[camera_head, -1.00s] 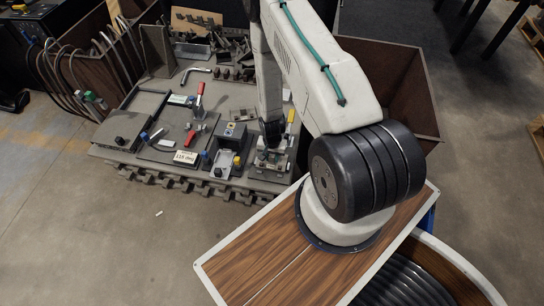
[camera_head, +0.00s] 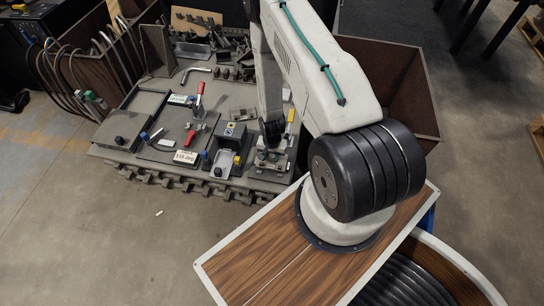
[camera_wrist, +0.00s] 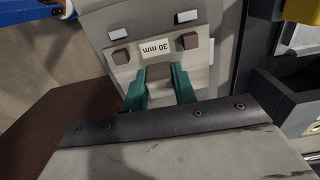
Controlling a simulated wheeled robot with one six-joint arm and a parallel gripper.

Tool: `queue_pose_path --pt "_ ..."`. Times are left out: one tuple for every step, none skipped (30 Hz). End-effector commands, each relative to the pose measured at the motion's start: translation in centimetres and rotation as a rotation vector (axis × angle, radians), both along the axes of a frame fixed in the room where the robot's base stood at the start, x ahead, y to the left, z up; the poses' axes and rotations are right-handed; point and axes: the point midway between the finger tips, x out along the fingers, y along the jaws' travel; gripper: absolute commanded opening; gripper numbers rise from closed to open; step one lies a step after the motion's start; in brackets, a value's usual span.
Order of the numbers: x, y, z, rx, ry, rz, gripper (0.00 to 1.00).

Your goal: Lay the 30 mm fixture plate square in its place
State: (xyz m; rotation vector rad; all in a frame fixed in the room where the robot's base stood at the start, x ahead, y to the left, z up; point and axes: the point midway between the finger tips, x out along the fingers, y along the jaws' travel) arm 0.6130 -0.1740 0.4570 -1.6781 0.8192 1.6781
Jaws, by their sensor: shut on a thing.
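The 30 mm fixture plate (camera_wrist: 205,60) is grey and carries a white "30 mm" label, with a dark square stud on either side of the label. My gripper (camera_wrist: 160,84) has green fingers, shut on a grey upright part of the plate on the near side of the label. In the wrist view the plate appears slightly turned; I cannot tell whether it rests flat or hangs just above what is below. In the head view my gripper (camera_head: 270,151) is at the front right of the workbench, with the plate (camera_head: 269,166) small and partly hidden beneath it.
The grey workbench (camera_head: 112,156) holds red-handled clamps (camera_head: 199,92), a "115 deg" label (camera_head: 185,157) and a block with a yellow knob (camera_head: 237,161) just left of my gripper. Brown bins (camera_head: 393,72) stand behind and right. Open floor lies in front.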

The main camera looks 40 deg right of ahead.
Motion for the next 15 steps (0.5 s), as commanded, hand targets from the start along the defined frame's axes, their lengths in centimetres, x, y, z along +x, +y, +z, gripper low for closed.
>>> queue_pose_path --pt "0.01 -0.01 -0.08 0.000 0.000 0.000 0.00" --pt "0.01 -0.01 -0.13 0.000 0.000 0.000 0.00" --pt "0.00 0.00 -0.21 0.000 0.000 0.000 0.00" --pt "0.00 0.00 -0.27 0.000 0.000 0.000 0.00" --pt "-0.01 0.00 -0.33 0.000 0.000 0.000 0.00" --pt "-0.02 0.01 -0.42 0.000 0.000 0.000 0.00" --pt "-0.02 0.01 -0.48 0.000 0.000 0.000 0.00" --pt "-0.03 0.01 -0.54 0.001 0.001 0.000 0.00" --pt "-0.03 0.01 -0.62 0.001 0.001 0.000 0.00" --pt "-0.02 0.01 -0.67 0.000 0.000 0.000 0.00" --pt "-0.02 0.01 -0.73 0.000 0.000 0.000 0.00" --pt "-0.02 0.01 -0.80 0.000 0.000 0.000 0.00" --pt "-0.01 0.00 -0.86 0.000 0.000 0.000 0.00" --pt "0.00 0.00 -0.91 0.000 0.000 0.000 0.00" --pt "0.01 0.00 -0.99 0.000 0.000 0.000 0.00"
